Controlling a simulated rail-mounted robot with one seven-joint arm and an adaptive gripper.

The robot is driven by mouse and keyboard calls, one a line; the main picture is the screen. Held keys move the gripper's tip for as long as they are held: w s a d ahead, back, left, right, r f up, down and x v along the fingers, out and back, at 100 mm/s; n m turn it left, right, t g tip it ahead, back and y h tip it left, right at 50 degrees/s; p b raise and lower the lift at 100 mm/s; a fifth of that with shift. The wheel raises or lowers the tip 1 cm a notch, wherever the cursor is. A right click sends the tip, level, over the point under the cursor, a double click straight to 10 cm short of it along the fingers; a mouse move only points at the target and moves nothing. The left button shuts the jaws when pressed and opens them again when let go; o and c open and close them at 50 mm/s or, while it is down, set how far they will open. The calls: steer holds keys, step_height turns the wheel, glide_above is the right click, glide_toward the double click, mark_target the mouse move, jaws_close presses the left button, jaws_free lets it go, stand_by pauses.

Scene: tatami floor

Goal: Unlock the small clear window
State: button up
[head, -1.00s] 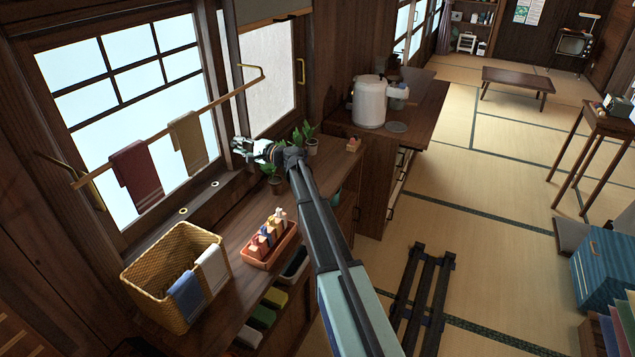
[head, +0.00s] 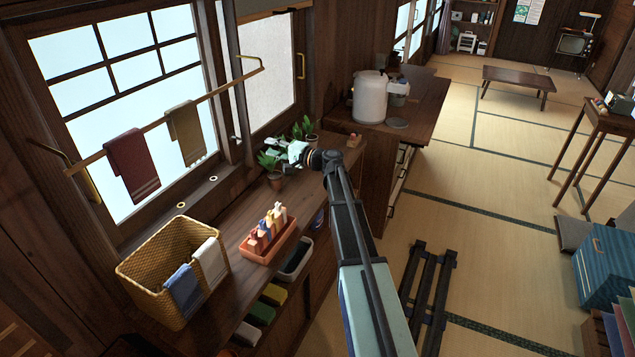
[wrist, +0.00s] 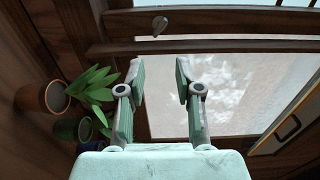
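A clear paned window (head: 120,110) with dark bars stands at the left in the head view. A mottled pale pane (head: 266,68) is beside it to the right, and fills much of the wrist view (wrist: 235,95). A small metal latch or knob (wrist: 159,25) sits on the wooden frame at the top of the wrist view; whether it is locked I cannot tell. My gripper (wrist: 158,72) is open and empty, its two fingers apart, with the latch beyond the fingertips and not touched. In the head view my gripper (head: 283,149) is above the counter by the plants.
Potted plants (wrist: 92,85) stand close to the left of my gripper in the wrist view. A towel rail (head: 165,117) crosses the clear window. A wicker basket (head: 150,285) and a tray of bottles (head: 262,252) stand on the counter. A brass handle (head: 301,66) is on the right.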

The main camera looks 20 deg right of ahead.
steer(key=s+d+f+g+h+b, duration=0.2)
steer(key=s+d+f+h+b, duration=0.1)
steer(key=d+f, duration=1)
steer(key=shift+s+d+f+h, duration=0.2)
steer(key=shift+s+d+h, duration=0.45)
steer(key=shift+s, duration=0.25)
steer(key=shift+a, duration=0.1)
steer(key=shift+a+r, duration=0.1)
steer(key=shift+c, duration=1.4)
steer(key=m+t+y+p, duration=0.2)
steer(key=m+y+p, duration=0.15)
steer(key=m, duration=0.45)
glide_toward(237, 138)
steer(key=p+x, duration=0.4)
steer(key=x, duration=0.4)
steer(key=shift+w+f+y, duration=0.3)
steer(key=shift+w+y, duration=0.1)
steer(key=shift+w, duration=0.15)
jaws_close()
